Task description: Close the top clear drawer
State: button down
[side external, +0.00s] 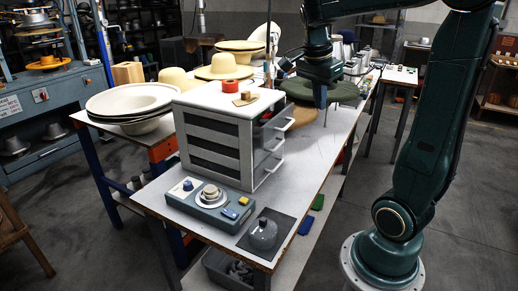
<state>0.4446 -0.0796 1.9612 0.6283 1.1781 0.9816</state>
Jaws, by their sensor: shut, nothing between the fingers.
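A small white cabinet (245,150) with dark side panels stands on the white table (312,160), its stacked drawers facing right. The top clear drawer (272,128) appears pulled out a little to the right, with a pale bar handle (286,124) on its front. The two lower drawers have similar handles (277,143) and look nearer to the cabinet body. My gripper (324,106) points down, to the right of the top drawer and apart from it in the picture. Its fingers are shut and hold nothing. The drawer's inside is mostly hidden.
A blue-grey control box (209,200) and grey domed object (263,235) stand in front. A green felt hat (340,91) lies behind my gripper.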

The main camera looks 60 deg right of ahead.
jog(key=s+a+n+t, duration=0.1)
jog(key=a+n+t, duration=0.1)
jog(key=a+n, duration=0.6)
jog(key=s+a+f+n+t+y, duration=0.1)
jog(key=s+a+n+t, duration=0.1)
jog(key=a+n, duration=0.6)
jog(key=shift+s+a+n+t, duration=0.2)
jog(key=shift+n+t, duration=0.6)
jog(key=shift+n, duration=0.6)
jog(key=shift+d, duration=0.1)
jog(key=w+d+m+g, duration=0.2)
jog(key=w+d+m, duration=0.5)
jog(key=d+m, duration=0.8)
jog(key=d+f+m+y, duration=0.1)
jog(key=d+f+m, duration=0.1)
jog(key=d+m, duration=0.9)
jog(key=m, duration=0.5)
jog(key=shift+s+f, duration=0.15)
jog(key=shift+s, duration=0.2)
